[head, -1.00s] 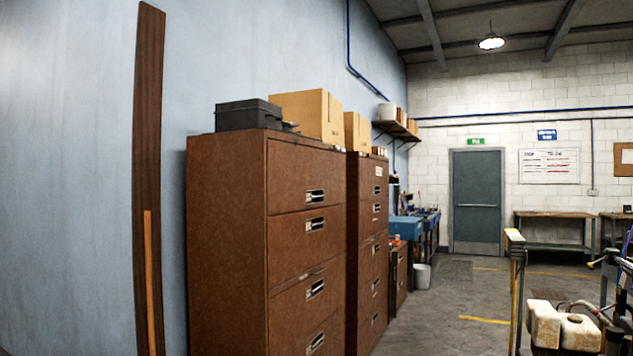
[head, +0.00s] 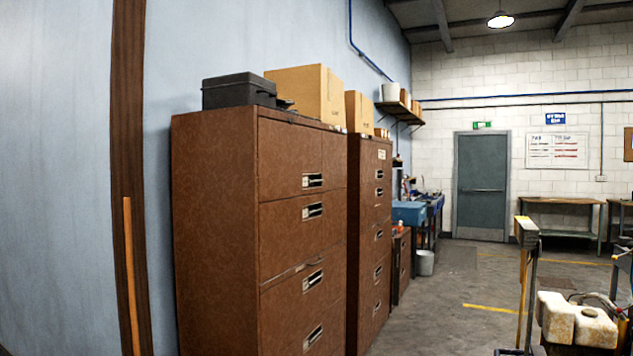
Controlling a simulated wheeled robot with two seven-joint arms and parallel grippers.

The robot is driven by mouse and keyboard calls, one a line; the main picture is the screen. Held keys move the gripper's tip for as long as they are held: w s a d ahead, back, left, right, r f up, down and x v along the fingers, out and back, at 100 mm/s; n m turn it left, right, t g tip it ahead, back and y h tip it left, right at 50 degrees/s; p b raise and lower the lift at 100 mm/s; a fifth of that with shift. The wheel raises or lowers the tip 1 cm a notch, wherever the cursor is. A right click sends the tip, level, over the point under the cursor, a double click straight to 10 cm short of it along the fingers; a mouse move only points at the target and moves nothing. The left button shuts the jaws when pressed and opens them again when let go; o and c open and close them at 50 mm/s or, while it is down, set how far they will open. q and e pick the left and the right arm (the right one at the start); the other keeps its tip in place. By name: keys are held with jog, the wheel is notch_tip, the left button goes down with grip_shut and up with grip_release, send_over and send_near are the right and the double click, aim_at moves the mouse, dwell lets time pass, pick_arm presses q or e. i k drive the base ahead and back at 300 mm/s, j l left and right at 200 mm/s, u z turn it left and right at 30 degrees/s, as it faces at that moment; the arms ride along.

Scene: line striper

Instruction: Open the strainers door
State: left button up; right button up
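Nothing that I can identify as the strainers door shows with a readable label. A tall brown cabinet (head: 215,210) stands near, against the blue wall, with several stacked fronts that all look shut. A second, narrower brown cabinet (head: 370,230) stands just beyond it, also shut, with a small pale label (head: 382,155) too small to read. A grey-green door (head: 481,185) in the far white wall is shut. Neither of my grippers is in view.
A black case (head: 238,92) and cardboard boxes (head: 300,92) sit on the cabinets. A dark upright board (head: 128,170) leans at the left wall. A machine with white tanks (head: 575,322) and a yellow-topped post (head: 526,232) stand at right. The floor between (head: 430,315) is clear.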

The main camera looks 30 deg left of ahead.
aim_at(294, 160)
jog(key=i+j, duration=0.25)
jog(key=i, duration=0.25)
jog(key=i+j, duration=0.2)
jog(key=i, duration=0.3)
jog(key=i+j, duration=0.25)
jog(key=i, duration=0.25)
jog(key=i+j+u, duration=0.1)
jog(key=i, duration=0.4)
jog(key=i+j, duration=0.3)
jog(key=i, duration=0.25)
jog(key=i+j, duration=0.2)
jog(key=i, duration=0.3)
